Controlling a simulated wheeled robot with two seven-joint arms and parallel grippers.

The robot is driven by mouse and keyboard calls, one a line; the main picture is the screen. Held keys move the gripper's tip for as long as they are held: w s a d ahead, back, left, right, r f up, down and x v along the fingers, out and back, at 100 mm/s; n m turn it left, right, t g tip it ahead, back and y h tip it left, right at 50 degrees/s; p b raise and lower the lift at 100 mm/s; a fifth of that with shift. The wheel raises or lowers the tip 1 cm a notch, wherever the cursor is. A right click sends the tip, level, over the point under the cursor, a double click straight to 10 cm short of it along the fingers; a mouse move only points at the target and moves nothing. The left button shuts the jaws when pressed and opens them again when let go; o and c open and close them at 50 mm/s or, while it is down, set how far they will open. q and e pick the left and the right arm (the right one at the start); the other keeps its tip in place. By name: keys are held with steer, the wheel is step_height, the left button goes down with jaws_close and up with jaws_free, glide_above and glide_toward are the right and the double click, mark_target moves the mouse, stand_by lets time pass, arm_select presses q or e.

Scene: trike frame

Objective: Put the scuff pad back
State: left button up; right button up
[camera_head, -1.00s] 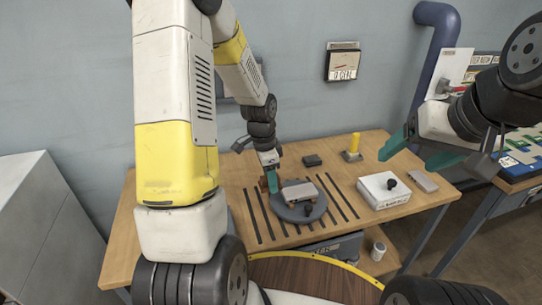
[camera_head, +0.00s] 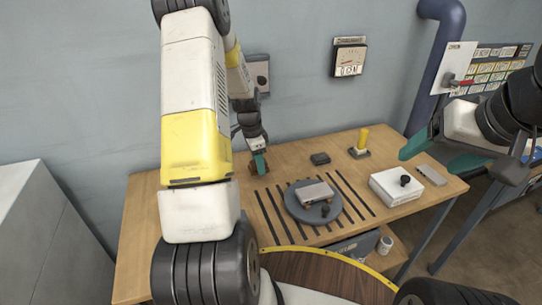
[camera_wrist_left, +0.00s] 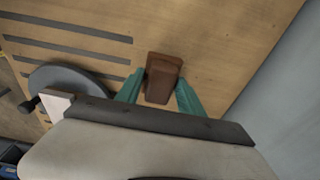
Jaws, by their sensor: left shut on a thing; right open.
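The scuff pad appears to be the reddish-brown block (camera_wrist_left: 163,78) between the teal fingers in the left wrist view; it shows small in the head view (camera_head: 252,169). My left gripper (camera_head: 258,164) is shut on it, over the back left of the wooden table, left of the round grey turntable (camera_head: 292,207). In the left wrist view the fingers (camera_wrist_left: 160,90) sit on either side of the block. I cannot tell whether it touches the table. My right gripper (camera_head: 440,155) is open and empty above the table's right end.
A grey flat-topped part (camera_head: 316,192) sits on the turntable. Dark strips (camera_head: 268,218) run along the table. A dark block (camera_head: 320,159), a yellow cylinder on a base (camera_head: 362,140), a white box with a black knob (camera_head: 392,190) and a grey block (camera_head: 431,175) stand further right. The left table end is bare.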

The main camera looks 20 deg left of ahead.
arm_select(q)
steer(key=shift+w+a, duration=0.35)
steer(key=shift+w, duration=0.1)
steer(key=shift+w+a+f, duration=0.1)
steer(key=shift+w+f, duration=0.05)
steer(key=shift+f, duration=1.65)
steer(key=shift+f, duration=0.1)
steer(key=o, duration=1.4)
steer(key=shift+o, duration=0.2)
